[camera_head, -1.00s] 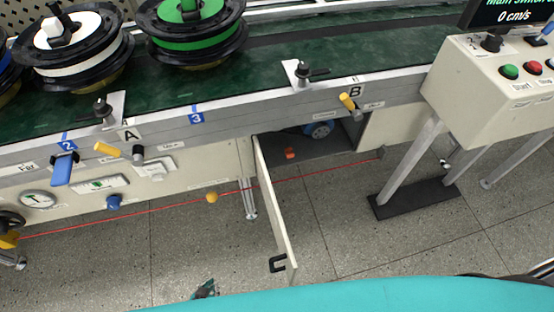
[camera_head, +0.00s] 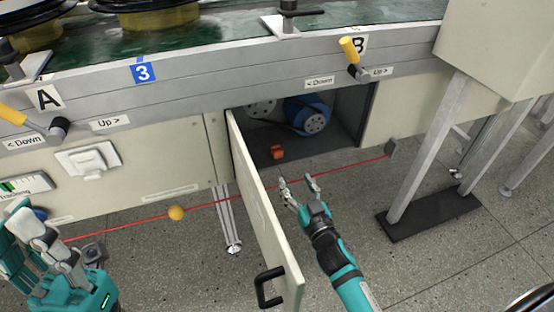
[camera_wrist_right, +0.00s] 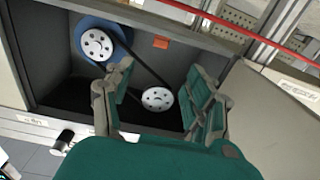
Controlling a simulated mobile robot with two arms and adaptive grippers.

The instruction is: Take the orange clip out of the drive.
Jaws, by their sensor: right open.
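The orange clip (camera_head: 278,152) is small and sits low inside the open drive compartment, below and left of the blue motor (camera_head: 308,115). In the right wrist view the clip (camera_wrist_right: 161,42) shows beyond the fingers, close to the compartment's edge. That view also shows two light pulleys and a dark belt (camera_wrist_right: 150,72). My right gripper (camera_head: 299,184) is open and empty, in front of the opening and a little below the clip, apart from it. My left gripper (camera_head: 38,240) is at the lower left, far from the clip; its finger gap is unclear.
The compartment door (camera_head: 262,205) stands open left of my right arm, with a black handle (camera_head: 268,288). A red cord (camera_head: 345,168) with a yellow ball (camera_head: 176,213) runs across below the opening. Console legs stand on a dark foot plate (camera_head: 430,212) at right.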

